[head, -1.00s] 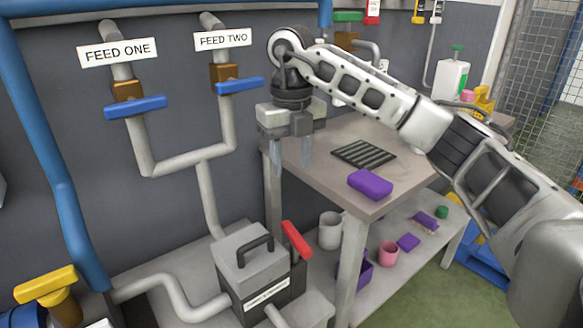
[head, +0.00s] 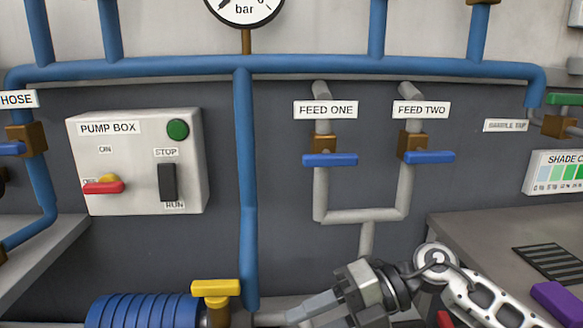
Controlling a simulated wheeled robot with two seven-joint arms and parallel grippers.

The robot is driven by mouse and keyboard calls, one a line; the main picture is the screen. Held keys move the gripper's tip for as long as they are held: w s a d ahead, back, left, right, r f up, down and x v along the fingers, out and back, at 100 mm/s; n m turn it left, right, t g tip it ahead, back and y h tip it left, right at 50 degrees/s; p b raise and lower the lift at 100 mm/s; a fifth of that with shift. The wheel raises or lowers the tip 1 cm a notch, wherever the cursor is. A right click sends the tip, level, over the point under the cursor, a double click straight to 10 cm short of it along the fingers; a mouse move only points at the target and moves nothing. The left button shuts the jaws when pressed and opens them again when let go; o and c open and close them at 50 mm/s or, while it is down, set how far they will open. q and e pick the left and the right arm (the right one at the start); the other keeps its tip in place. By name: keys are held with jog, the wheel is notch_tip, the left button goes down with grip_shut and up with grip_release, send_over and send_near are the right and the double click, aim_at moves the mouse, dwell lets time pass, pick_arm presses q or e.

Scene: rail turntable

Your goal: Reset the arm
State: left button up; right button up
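My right arm (head: 490,298) comes in from the lower right of the head view. Its gripper (head: 300,314) points to the left, low in front of the dark wall and near the bottom edge of the picture. Its two fingers look apart, with nothing seen between them. The gripper is right of the yellow handle (head: 216,288) and below the grey feed pipe (head: 366,238). My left gripper is not in view.
FEED ONE (head: 330,160) and FEED TWO (head: 428,157) have blue handles above the arm. The pump box (head: 140,165) is on the wall at left. A bench (head: 480,243) at right bears a dark ribbed mat (head: 555,262) and a purple block (head: 556,300).

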jog(key=s+a+r+m+t+y, duration=0.2)
jog(key=a+r+m+t+y, duration=0.15)
jog(key=m+y, duration=0.3)
jog(key=d+f+m+t+h+p, duration=0.1)
jog(key=d+f+m+t+h, duration=0.6)
jog(key=m, duration=0.6)
jog(key=d+f+m+t+h, duration=0.5)
jog(key=f+m+t+h, duration=0.3)
jog(key=m, duration=0.5)
jog(key=s+d+f+m+g+h, duration=0.2)
jog(key=s+f+g, duration=0.3)
jog(key=s+f, duration=0.4)
jog(key=shift+s+m, duration=0.35)
jog(key=shift+m, duration=0.4)
